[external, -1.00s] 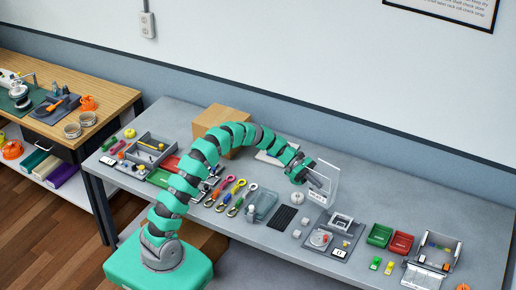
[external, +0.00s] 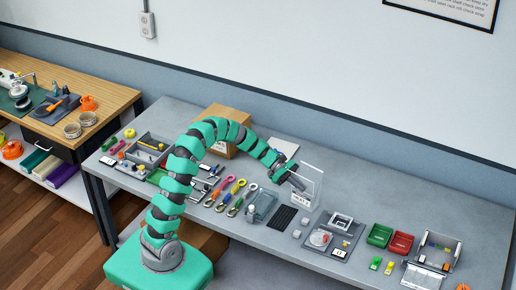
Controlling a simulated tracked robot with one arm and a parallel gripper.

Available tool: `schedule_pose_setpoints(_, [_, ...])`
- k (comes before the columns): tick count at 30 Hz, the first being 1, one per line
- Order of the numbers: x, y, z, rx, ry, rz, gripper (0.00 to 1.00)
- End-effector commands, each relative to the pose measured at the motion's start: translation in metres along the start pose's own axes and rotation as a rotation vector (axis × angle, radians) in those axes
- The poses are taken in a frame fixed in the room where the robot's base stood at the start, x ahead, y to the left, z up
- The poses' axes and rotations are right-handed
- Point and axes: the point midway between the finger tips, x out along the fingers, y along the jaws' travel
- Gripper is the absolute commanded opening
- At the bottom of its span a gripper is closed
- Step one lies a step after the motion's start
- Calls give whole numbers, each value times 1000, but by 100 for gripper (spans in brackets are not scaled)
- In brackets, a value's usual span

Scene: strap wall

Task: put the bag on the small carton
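My gripper (external: 297,183) is above the middle of the grey bench. It appears shut on the edge of a clear, flat bag (external: 313,180) with a white label near its bottom. The bag hangs upright; whether its lower edge touches the bench is hard to tell. A brown carton (external: 215,118) stands at the back of the bench, to the left of the bag, partly hidden behind my arm. The gripper and bag are well apart from the carton.
A white flat item (external: 284,146) lies behind my gripper. Colourful-handled tools (external: 226,192), a clear tray (external: 265,205) and a black ribbed mat (external: 282,218) lie in front. Green (external: 380,235) and red (external: 401,243) bins stand at the right. The back right of the bench is clear.

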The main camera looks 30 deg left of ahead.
Motion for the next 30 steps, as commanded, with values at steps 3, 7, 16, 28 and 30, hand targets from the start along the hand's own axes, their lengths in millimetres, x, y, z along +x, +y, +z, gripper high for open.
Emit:
schedule_pose_setpoints(3, [-25, 19, -1, -33, 1, 90, 0])
schedule_pose_setpoints(7, [-72, 48, -3, -96, 3, 245, 0])
schedule_pose_setpoints(16, [-204, 94, -10, -260, 11, 642, 0])
schedule_pose_setpoints(28, [-387, 86, -30, -479, 23, 1169, 0])
schedule_pose_setpoints(30, [-416, 76, -34, -517, 25, 1259, 0])
